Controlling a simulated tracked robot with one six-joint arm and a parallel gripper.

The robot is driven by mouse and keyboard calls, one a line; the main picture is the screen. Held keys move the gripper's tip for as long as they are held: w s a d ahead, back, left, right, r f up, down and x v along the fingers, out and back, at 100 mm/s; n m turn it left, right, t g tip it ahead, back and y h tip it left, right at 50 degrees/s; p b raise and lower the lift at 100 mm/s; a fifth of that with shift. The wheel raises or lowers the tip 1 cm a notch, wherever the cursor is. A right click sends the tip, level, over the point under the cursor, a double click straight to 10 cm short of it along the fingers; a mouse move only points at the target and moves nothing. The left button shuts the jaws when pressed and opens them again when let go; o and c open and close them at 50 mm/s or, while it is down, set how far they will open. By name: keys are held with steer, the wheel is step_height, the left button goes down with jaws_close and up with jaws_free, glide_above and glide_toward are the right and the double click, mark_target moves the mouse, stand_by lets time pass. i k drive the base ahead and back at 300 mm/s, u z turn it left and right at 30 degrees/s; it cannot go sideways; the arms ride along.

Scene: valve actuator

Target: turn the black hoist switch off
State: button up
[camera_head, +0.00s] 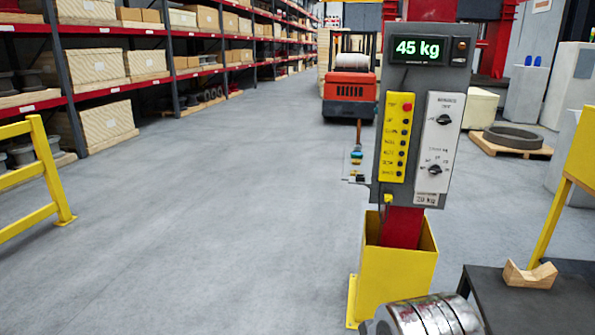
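A grey control box (425,110) stands upright on a red post right of centre. Its right side carries a white panel (446,102) with two black rotary knobs. The upper black knob (443,119) and the lower black knob (435,170) both have small lettering around them. The lettering is too small to tell which one is the hoist switch, and I cannot read the knob positions surely. My gripper is not in view.
The box also has a green "45 kg" display (417,48) and a yellow strip (395,138) with a red button. A yellow guard (400,275) surrounds the post foot. A banded metal cylinder (428,317) and dark table (520,310) are in front. Floor left is clear.

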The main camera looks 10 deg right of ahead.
mark_target(444, 119)
steer(key=z, duration=0.1)
steer(key=i, duration=1.55)
steer(key=z, duration=0.4)
steer(key=i, duration=0.9)
steer(key=z, duration=0.3)
